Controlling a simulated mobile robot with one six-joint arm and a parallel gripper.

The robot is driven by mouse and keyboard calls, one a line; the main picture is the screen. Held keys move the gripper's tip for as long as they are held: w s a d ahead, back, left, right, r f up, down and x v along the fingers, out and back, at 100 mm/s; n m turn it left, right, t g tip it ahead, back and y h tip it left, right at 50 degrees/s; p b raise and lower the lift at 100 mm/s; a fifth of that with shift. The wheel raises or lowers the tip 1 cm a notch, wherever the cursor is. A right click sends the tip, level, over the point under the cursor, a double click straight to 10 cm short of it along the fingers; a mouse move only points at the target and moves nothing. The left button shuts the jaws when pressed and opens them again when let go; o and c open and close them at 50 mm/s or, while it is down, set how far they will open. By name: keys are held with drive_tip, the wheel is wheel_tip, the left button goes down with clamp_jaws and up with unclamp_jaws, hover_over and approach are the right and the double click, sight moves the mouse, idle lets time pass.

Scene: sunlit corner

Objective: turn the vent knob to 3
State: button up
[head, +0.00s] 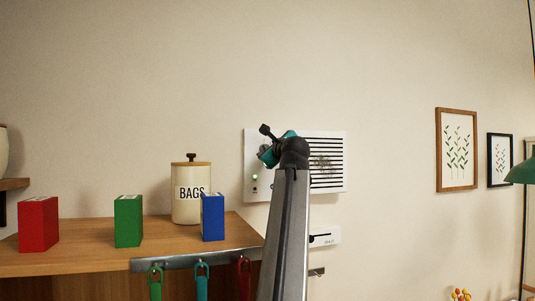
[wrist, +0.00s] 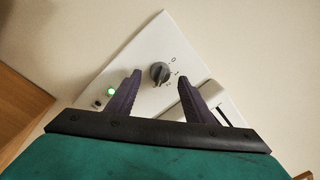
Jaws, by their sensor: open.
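The vent panel (head: 335,143) is a white box with dark slats on the wall, in the middle of the head view. Its face also shows tilted in the wrist view (wrist: 165,28). The grey round vent knob (wrist: 159,72) is on this face, with small marks around its right side; I cannot read its setting surely. My gripper (wrist: 160,79) is open, one dark finger on each side of the knob in the picture; I see no contact.
A green light (wrist: 112,92) glows left of the knob. A wooden shelf (head: 75,262) left of my arm holds red (head: 38,224), green (head: 128,221) and blue (head: 213,217) boxes and a BAGS canister (head: 186,208).

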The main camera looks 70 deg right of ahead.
drive_tip(key=v, duration=1)
drive_tip(key=shift+s+a, duration=0.2)
drive_tip(key=shift+a, duration=0.15)
drive_tip(key=shift+f, duration=0.1)
idle(0.4)
